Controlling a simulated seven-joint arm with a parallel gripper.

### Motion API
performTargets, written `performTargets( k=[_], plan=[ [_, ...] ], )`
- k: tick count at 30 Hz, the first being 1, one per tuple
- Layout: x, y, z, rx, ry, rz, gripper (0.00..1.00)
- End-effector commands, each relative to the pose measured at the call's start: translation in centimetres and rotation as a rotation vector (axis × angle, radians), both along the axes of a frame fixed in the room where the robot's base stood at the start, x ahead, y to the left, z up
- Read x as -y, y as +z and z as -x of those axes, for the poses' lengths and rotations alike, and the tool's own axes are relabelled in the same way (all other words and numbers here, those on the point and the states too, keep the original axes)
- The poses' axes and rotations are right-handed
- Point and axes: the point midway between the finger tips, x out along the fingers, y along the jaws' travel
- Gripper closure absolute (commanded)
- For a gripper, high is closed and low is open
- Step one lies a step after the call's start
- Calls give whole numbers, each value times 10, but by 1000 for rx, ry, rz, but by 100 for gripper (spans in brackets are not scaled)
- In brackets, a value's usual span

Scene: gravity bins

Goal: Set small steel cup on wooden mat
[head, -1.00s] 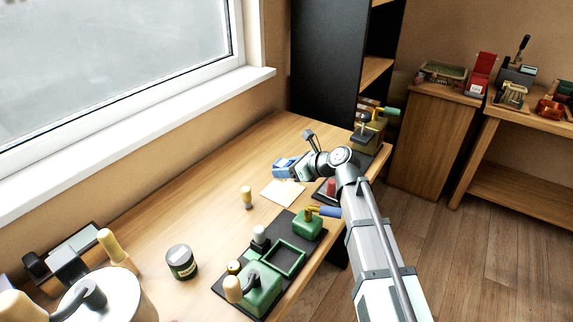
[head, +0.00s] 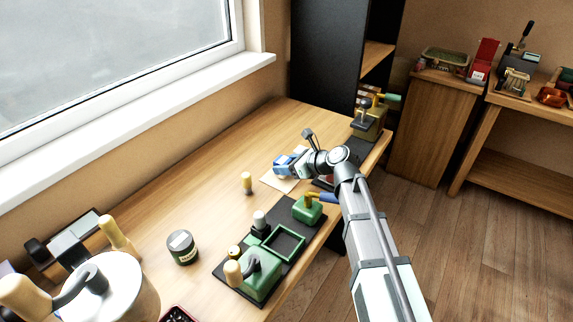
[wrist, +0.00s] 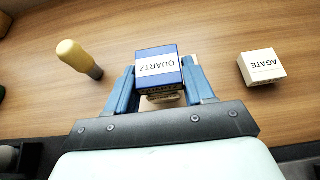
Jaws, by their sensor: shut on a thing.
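The box sits between the blue fingers, above the wooden table. In the head view my gripper (head: 290,165) is at the far part of the table, over a pale flat sheet (head: 272,181) that it partly covers. I cannot make out a small steel cup in either view. I cannot tell whether the pale sheet is the wooden mat.
A white AGATE box (wrist: 261,67) and a wooden-handled tool (wrist: 80,58) flank my gripper. A dark jar (head: 182,248), a green machine on a black base (head: 262,270) and a large white pot (head: 110,290) stand nearer. The table's middle is mostly clear.

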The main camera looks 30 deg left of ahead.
Motion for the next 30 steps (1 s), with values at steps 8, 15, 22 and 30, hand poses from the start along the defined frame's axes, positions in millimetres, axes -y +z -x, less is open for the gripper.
performTargets(
  k=[8,15,22,30],
  plan=[
    [0,-3,0,0,0,0,95],
    [0,-6,0,0,0,0,95],
    [0,-9,0,0,0,0,95],
    [0,-9,0,0,0,0,32]
  ],
)
